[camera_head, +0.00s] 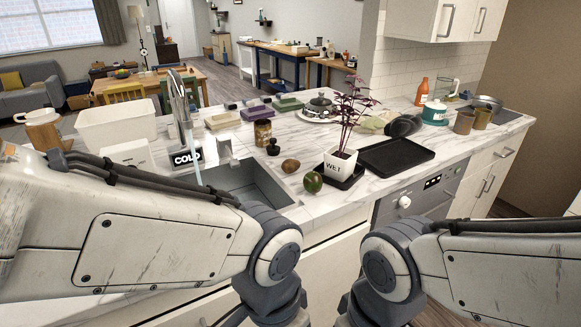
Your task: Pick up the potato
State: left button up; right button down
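The potato (290,166) looks like the small brown rounded lump on the marble counter, just right of the sink's far corner. A dark green round fruit or vegetable (313,182) lies close in front of it, to its right, near the counter's front edge. Both of my arms reach in from the sides at the bottom and bend downward in front of the counter. My grippers are below the picture, so their fingers are hidden. Nothing touches the potato.
The sink (242,182) with its tall faucet lies left of the potato. A potted plant (340,163) and a black tray (396,154) stand to the right. A jar (263,133) and a small dark object (273,147) are behind. Bare counter shows around the potato.

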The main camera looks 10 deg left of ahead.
aim_at(289, 166)
jog(key=z, duration=0.3)
jog(key=k, duration=0.45)
jog(key=z, duration=1.1)
jog(key=i, duration=1.45)
jog(key=u, duration=0.95)
jog(key=i, duration=0.8)
jog(key=u, duration=1.2)
jog(key=i, duration=0.2)
